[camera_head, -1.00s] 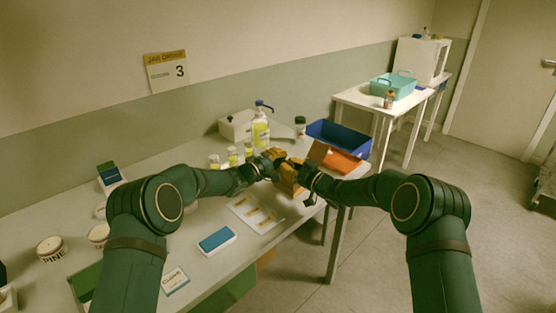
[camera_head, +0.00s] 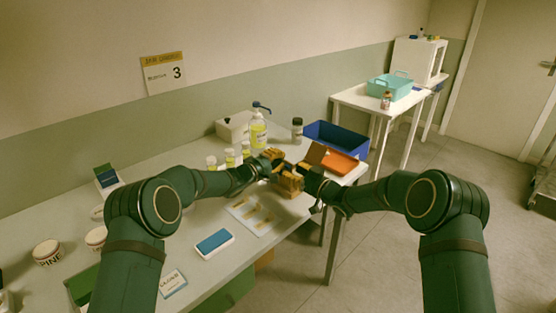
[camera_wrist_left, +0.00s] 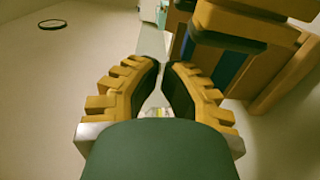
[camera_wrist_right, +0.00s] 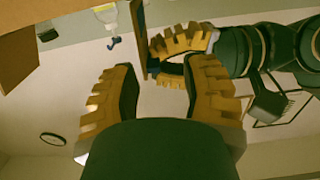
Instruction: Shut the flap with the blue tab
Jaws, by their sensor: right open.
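A brown upright panel (camera_head: 316,153), likely the flap, stands beside the orange tray (camera_head: 341,163) in the head view. A thin brown panel (camera_wrist_right: 138,32) shows edge-on in the right wrist view, with a small dark blue piece (camera_wrist_right: 153,66) at its lower end; I cannot tell for sure that this is the tab. My left gripper (camera_head: 270,164) is close to this panel; its fingertips (camera_wrist_left: 161,66) are near each other with a narrow gap, and no held thing is clear. My right gripper (camera_head: 290,181) is open and empty, facing the left one (camera_wrist_right: 160,60).
A blue bin (camera_head: 337,137) stands behind the orange tray. A pump bottle (camera_head: 258,133) and several small jars (camera_head: 230,157) stand behind my left gripper. A blue-topped box (camera_head: 214,243) and a white card (camera_head: 255,215) lie in front. The table's right edge is close by.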

